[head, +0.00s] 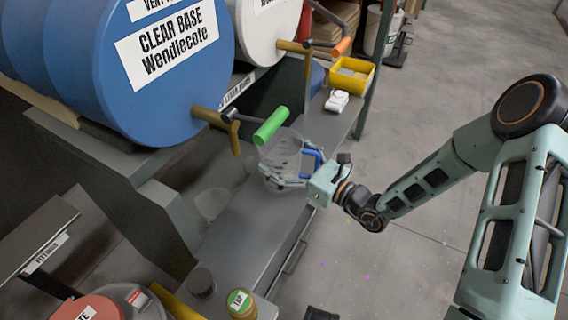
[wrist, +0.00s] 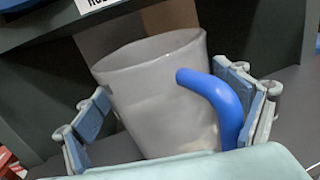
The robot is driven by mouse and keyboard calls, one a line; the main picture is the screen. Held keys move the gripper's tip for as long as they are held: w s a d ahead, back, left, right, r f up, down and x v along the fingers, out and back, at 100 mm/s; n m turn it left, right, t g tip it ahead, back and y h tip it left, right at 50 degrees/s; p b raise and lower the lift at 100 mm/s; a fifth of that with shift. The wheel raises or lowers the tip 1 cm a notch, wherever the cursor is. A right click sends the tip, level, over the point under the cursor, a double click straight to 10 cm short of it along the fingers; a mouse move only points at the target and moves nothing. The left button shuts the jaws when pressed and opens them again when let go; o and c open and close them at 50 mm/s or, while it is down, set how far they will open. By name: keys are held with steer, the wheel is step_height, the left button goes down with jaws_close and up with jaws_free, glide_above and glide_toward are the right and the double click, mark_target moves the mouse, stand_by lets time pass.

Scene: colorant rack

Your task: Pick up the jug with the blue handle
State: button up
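The jug (head: 280,150) is clear and greyish, with a blue handle (head: 313,160). It stands upright on the grey shelf below the drum taps in the head view. In the wrist view the jug (wrist: 160,95) fills the middle, and its blue handle (wrist: 222,103) is on the right. My gripper (head: 284,181) is at the jug with its fingers spread to either side. In the wrist view my gripper (wrist: 166,88) has one finger close by the jug's left wall and the other just right of the handle. I cannot tell whether either finger touches. The jug's lower part is hidden by my gripper.
A tap with a green handle (head: 271,125) hangs just over the jug, from the blue drum (head: 120,75). A yellow bin (head: 352,78) and a small white item (head: 337,101) are farther along the shelf. Another clear vessel (head: 211,203) stands lower left. Lidded cans stand near the front.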

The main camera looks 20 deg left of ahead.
steer(key=c, duration=0.8)
steer(key=shift+r, duration=0.1)
